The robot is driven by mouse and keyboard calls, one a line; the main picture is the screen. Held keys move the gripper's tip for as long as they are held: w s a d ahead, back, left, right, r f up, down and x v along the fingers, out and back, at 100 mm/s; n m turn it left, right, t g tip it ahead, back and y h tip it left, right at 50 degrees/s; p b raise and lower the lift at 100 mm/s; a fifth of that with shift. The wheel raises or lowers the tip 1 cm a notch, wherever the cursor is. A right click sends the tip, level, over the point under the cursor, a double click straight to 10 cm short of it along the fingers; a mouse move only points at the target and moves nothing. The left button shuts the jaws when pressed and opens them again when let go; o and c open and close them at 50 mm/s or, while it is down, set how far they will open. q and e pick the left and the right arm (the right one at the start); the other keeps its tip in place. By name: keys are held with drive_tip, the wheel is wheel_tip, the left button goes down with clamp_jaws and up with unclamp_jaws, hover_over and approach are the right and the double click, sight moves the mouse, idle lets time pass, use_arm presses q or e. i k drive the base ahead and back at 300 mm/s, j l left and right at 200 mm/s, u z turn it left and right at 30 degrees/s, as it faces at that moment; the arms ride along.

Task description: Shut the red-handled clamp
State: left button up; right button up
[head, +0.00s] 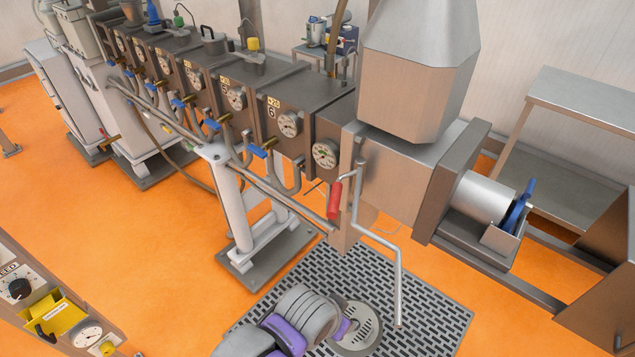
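The red-handled clamp (334,201) is on the near side of the machine's end block, below the hopper. Its red handle hangs down, slightly tilted, with a thin metal arm at its top. How far the clamp is open or shut is too small to tell. A grey and purple arm of mine (290,322) comes in at the bottom, below the clamp and well apart from it. I cannot tell which arm it is. No gripper fingers can be made out, and neither gripper is seen touching the clamp.
A bent metal rod (382,240) hangs just right of the clamp. A white stand (232,205) and pipes are to the left. A dark floor grating (430,295) lies below. A control panel (50,310) is at lower left. Orange floor (140,235) at left is clear.

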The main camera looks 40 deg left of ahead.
sight(336, 192)
drive_tip(key=j, duration=1.55)
